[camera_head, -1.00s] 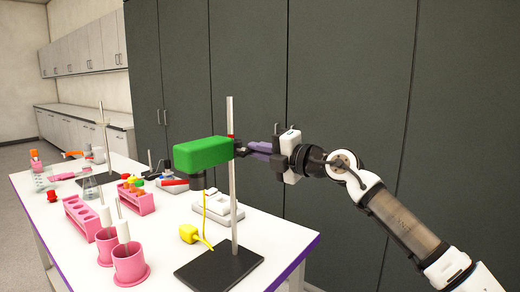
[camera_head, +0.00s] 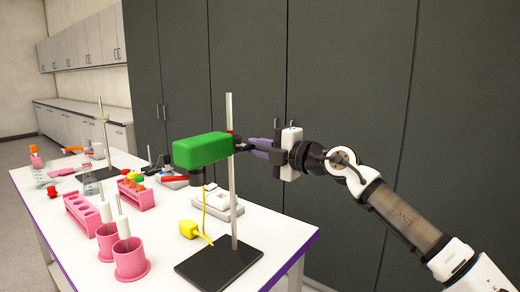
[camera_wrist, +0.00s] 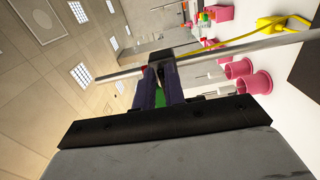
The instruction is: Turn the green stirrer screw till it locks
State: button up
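The green stirrer (camera_head: 202,150) is a box-shaped block clamped high on an upright metal rod (camera_head: 232,180) with a black base plate (camera_head: 219,262). A dark clamp with a small red part joins it to the rod. My gripper (camera_head: 246,145) comes from the right, its purple fingers at this clamp. In the wrist view my gripper (camera_wrist: 157,80) has its fingers close together with a narrow gap. The green stirrer (camera_wrist: 159,97) shows through that gap. The screw is mostly hidden between or behind the fingertips. I cannot tell whether they press on it.
A yellow plug-like piece (camera_head: 189,229) with a cord hangs or lies near the rod. Pink holders (camera_head: 130,262) and a pink tube rack (camera_head: 82,213) stand at the left. A white device (camera_head: 222,204) sits behind the rod. Grey cabinets (camera_head: 350,80) rise behind the table.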

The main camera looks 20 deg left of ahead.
jog(key=o, duration=0.5)
jog(key=shift+s+a+r, duration=0.35)
jog(key=shift+s, duration=0.1)
jog(key=shift+w+d+f, duration=0.15)
jog(key=shift+d+f, duration=0.05)
jog(key=shift+d, duration=0.5)
jog(key=b+v, duration=0.3)
jog(key=v, duration=0.9)
jog(key=shift+s+d+r, duration=0.2)
jog(key=shift+s, duration=0.15)
